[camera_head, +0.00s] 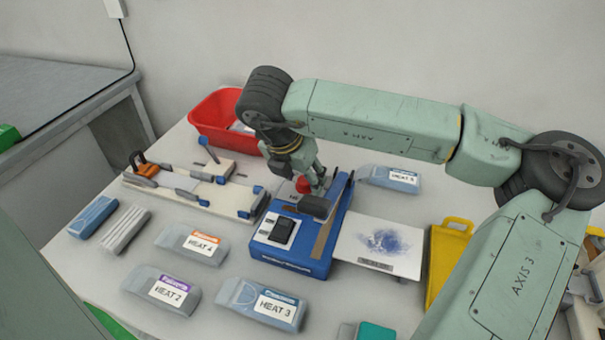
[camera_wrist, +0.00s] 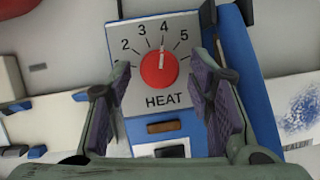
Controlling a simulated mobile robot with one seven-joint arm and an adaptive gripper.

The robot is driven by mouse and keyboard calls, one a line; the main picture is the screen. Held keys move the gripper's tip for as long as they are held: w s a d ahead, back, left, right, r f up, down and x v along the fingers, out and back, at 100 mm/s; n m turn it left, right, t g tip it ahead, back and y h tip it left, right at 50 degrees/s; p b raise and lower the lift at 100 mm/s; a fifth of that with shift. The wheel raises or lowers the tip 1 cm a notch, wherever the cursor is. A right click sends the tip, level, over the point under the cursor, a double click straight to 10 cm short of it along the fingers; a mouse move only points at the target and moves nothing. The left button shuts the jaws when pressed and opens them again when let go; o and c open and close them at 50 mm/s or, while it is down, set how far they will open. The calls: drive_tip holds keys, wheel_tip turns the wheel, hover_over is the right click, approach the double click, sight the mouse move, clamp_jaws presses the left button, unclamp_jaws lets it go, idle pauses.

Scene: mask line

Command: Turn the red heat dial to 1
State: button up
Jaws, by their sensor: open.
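The red heat dial (camera_wrist: 159,69) sits on a grey plate (camera_wrist: 125,44) marked 2, 3, 4, 5 and HEAT. Its white pointer line points at about 4. No 1 shows on the visible part of the scale. The dial also shows in the head view (camera_head: 303,186), partly hidden by my gripper. It is on the blue sealer machine (camera_head: 300,254). My gripper (camera_wrist: 165,75) is open, its two fingers on either side of the dial and apart from it in the wrist view. In the head view my gripper (camera_head: 315,185) is over the machine's back part.
A white plate with a blue smudge (camera_head: 350,250) lies right of the machine, beside a yellow tray (camera_head: 437,285). Labelled packs, such as HEAT 3 (camera_head: 245,291), lie in front. A wooden jig (camera_head: 180,198) and a red bin (camera_head: 205,130) stand left and behind.

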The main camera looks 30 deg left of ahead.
clamp_jaws()
idle(0.5)
drive_tip(key=shift+f+b, duration=0.15)
drive_tip(key=shift+b, duration=0.5)
